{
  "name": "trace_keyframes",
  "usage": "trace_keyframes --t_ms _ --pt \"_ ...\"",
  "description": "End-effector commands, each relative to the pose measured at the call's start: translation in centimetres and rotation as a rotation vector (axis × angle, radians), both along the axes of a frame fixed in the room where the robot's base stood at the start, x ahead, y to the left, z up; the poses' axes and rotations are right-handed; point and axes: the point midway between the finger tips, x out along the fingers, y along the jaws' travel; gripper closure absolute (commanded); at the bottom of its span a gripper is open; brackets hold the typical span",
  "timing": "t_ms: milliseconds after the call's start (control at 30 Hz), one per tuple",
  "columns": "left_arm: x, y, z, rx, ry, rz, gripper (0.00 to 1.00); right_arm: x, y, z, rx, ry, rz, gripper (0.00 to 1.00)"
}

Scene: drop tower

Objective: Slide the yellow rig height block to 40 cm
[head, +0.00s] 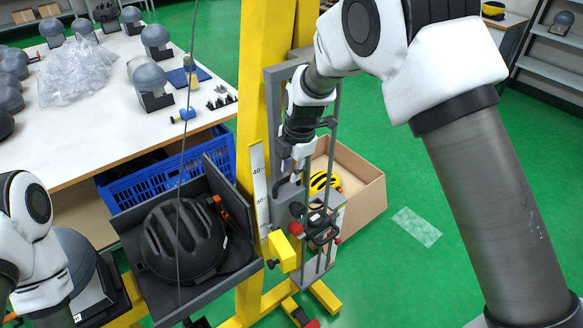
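The yellow rig height block (281,252) sits low on the grey rig rail, beside the white scale (259,190). It is below the scale's 30 mark, and the 40 mark is higher up. A dark knob shows at the block's lower left. My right gripper (290,180) points down in front of the rail, above the block and apart from it, near the level of the 40 mark. Its fingers are small and dark against the rig, so their opening is unclear. Part of my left arm shows at the lower left, but its gripper is not visible.
A black helmet (185,240) lies in a dark tray left of the yellow post (262,90). A cardboard box (362,190) with a yellow helmet stands behind the rail. A blue crate (165,175) and a white table (100,130) with headforms are at left. Green floor is open at right.

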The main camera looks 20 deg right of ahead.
Motion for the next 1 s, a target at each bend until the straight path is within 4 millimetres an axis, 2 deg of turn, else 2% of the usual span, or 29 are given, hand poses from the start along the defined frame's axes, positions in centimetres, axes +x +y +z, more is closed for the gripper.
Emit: trace_keyframes --t_ms 167,400,533,700,933,1000 --pt "0.0 0.0 0.0 0.000 0.000 0.000 0.60 -0.3 -0.2 2.3 -0.001 -0.004 0.001 0.75" --pt "0.0 0.0 0.0 0.000 0.000 0.000 0.60 -1.5 -0.6 8.3 0.000 -0.005 0.000 0.75" --pt "0.0 0.0 0.0 0.000 0.000 0.000 0.60 -2.0 -0.7 10.6 0.000 -0.003 0.000 0.75" --pt "0.0 0.0 0.0 0.000 0.000 0.000 0.60 -2.2 -0.8 11.7 0.000 -0.001 0.000 0.75" --pt "0.0 0.0 0.0 0.000 0.000 0.000 0.60 -2.2 -0.9 11.7 0.002 0.001 0.000 0.75" --pt "0.0 0.0 0.4 0.000 0.000 0.000 0.60 -2.3 -1.5 11.6 0.015 0.011 0.002 0.75"
